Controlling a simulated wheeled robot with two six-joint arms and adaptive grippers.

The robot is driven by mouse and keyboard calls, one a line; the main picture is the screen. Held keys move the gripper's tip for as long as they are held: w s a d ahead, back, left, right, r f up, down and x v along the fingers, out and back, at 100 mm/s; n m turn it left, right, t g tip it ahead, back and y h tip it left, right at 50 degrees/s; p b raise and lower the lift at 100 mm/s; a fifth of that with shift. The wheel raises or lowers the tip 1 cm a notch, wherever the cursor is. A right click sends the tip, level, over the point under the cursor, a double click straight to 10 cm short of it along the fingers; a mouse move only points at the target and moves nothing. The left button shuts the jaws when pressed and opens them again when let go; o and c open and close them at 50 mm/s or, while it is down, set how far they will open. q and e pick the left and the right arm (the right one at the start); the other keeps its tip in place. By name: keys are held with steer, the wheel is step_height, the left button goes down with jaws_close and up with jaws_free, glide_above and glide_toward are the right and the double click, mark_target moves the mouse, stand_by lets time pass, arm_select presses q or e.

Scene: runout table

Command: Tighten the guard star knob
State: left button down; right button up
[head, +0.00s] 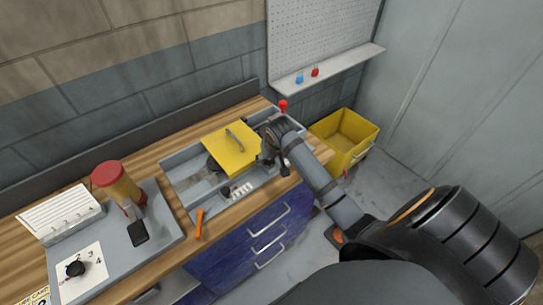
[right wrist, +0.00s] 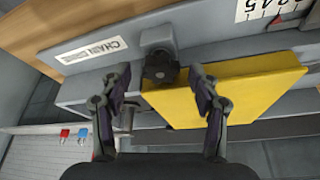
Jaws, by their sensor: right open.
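The dark star knob (right wrist: 160,67) sits on a grey block (right wrist: 157,38) at the edge of the yellow guard (right wrist: 240,90) in the right wrist view. My right gripper (right wrist: 163,90) is open, with one finger on each side of the knob's position in the picture. I cannot tell whether the fingers touch it. In the head view, my right gripper (head: 268,150) is at the right edge of the yellow guard (head: 232,147), and it hides the knob there. The guard lies over the grey machine bed (head: 185,175). My left gripper is not in view.
A smaller black knob (head: 226,191) stands at the machine's front, near an orange-handled tool (head: 200,224). A yellow bin (head: 345,140) stands right of the bench, below a shelf (head: 330,70).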

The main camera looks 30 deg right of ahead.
steer(key=n+b, duration=0.1)
steer(key=b, duration=0.1)
steer(key=n+y+b, duration=0.1)
steer(key=n+b, duration=0.1)
steer(key=b, duration=0.1)
steer(key=f+n+b, duration=0.1)
steer(key=b, duration=0.2)
steer(key=shift+d+f+n+y, duration=0.1)
steer(key=shift+d+n+y, duration=0.2)
steer(key=shift+d+y, duration=0.1)
steer(key=v, duration=0.2)
steer(key=p+v, duration=0.1)
steer(key=shift+w, duration=0.25)
steer(key=v, duration=0.9)
steer(key=s+a+f, duration=0.4)
steer(key=f, duration=0.4)
steer(key=s+a+f, duration=0.4)
steer(key=f, duration=0.4)
steer(key=s+d+f+g, duration=0.1)
steer(key=s+f, duration=0.3)
steer(key=f, duration=0.7)
steer(key=s+d+f+m+h, duration=0.1)
steer(key=s+f, duration=0.3)
steer(key=f, duration=0.8)
steer(key=shift+s+g+p, duration=0.15)
steer(key=shift+g+p, duration=0.2)
steer(key=shift+g, duration=0.05)
